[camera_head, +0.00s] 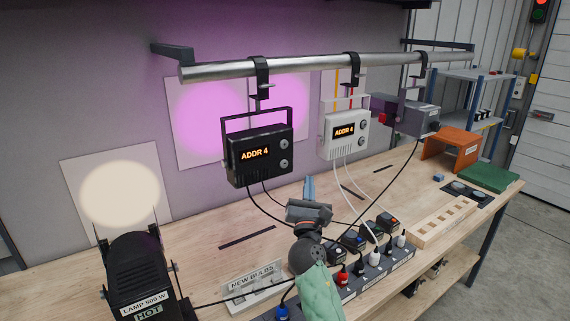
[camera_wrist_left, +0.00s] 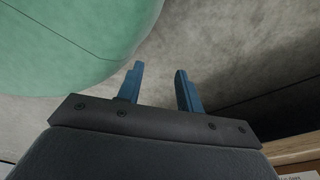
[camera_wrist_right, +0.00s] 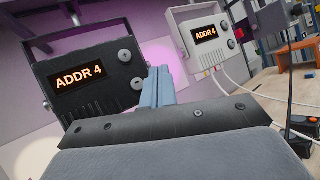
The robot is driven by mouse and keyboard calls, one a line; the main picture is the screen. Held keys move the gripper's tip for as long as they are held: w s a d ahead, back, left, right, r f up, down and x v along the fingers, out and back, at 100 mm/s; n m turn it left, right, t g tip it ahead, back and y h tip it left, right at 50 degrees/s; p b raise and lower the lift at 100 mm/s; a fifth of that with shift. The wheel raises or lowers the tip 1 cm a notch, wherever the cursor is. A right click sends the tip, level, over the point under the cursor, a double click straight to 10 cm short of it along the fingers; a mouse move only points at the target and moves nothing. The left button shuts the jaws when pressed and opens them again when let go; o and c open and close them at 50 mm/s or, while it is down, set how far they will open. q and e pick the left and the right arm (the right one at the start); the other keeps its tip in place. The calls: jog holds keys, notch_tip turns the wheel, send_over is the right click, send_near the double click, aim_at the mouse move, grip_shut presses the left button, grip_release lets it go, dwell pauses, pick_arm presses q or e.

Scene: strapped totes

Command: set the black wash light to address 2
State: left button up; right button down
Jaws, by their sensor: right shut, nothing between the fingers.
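The black wash light (camera_head: 237,172) hangs by its bracket from the silver rail. Its orange display (camera_head: 255,153) reads ADDR 4. Two round grey buttons sit right of the display, the upper one (camera_head: 284,144) above the lower one (camera_head: 284,162). The light also shows close up in the right wrist view (camera_wrist_right: 85,105). My right gripper (camera_head: 309,181) is below and to the right of the black light, apart from it. Its blue fingers (camera_wrist_right: 161,72) are together and empty, pointing up. My left gripper (camera_wrist_left: 160,80) shows only in its wrist view, fingers apart and empty.
A white light (camera_head: 344,148), also reading ADDR 4, hangs to the right. A hot lamp (camera_head: 135,265) stands at front left. A power strip (camera_head: 365,277) with several plugs lies along the bench's front. Cables hang from both lights. An orange stand (camera_head: 450,149) is at far right.

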aim_at(284, 164)
dwell(0.3)
